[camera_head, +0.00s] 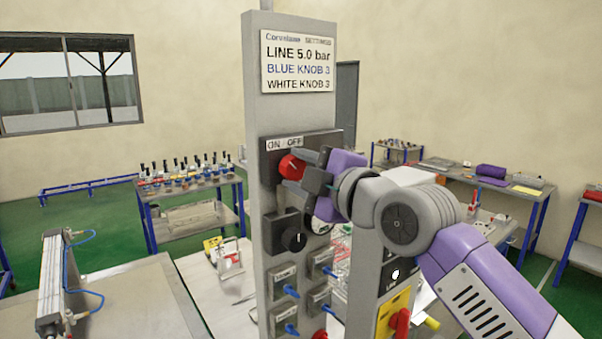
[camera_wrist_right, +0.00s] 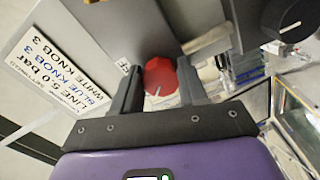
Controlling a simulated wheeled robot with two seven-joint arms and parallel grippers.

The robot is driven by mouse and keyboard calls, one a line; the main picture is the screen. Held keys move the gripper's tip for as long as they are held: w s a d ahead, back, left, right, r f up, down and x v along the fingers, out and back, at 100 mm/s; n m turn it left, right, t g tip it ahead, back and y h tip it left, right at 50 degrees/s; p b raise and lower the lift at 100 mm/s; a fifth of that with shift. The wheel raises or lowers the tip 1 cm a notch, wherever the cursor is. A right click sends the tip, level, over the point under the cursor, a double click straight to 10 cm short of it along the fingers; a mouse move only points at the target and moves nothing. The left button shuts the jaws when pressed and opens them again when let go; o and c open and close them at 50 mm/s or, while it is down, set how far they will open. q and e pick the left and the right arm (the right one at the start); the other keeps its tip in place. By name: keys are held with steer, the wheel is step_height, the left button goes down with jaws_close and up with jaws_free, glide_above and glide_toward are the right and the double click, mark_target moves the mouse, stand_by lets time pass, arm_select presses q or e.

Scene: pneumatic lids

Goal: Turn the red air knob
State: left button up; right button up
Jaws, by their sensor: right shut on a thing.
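The red air knob (camera_head: 291,167) is on a dark plate marked ON / OFF, on the upper part of a grey upright panel (camera_head: 262,230). My right gripper (camera_head: 299,171) comes in from the right, with its fingers at the knob. The fingers partly hide the knob in the head view. My left gripper is not in view.
A black knob (camera_head: 293,239) sits below on the same panel, above several small fittings with blue tubes. A sign (camera_head: 297,61) is above. A lower post with a red switch (camera_head: 401,322) stands close under my right arm. A cylinder stand (camera_head: 50,280) is at left.

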stand_by(0.5)
steer(key=o, duration=1.1)
steer(key=shift+c, duration=0.2)
steer(key=shift+s+d, duration=0.1)
steer(key=b+v, duration=0.2)
steer(key=v, duration=0.5)
steer(key=shift+s+b, duration=0.2)
steer(key=shift+b, duration=0.15)
steer(key=shift+d, duration=0.1)
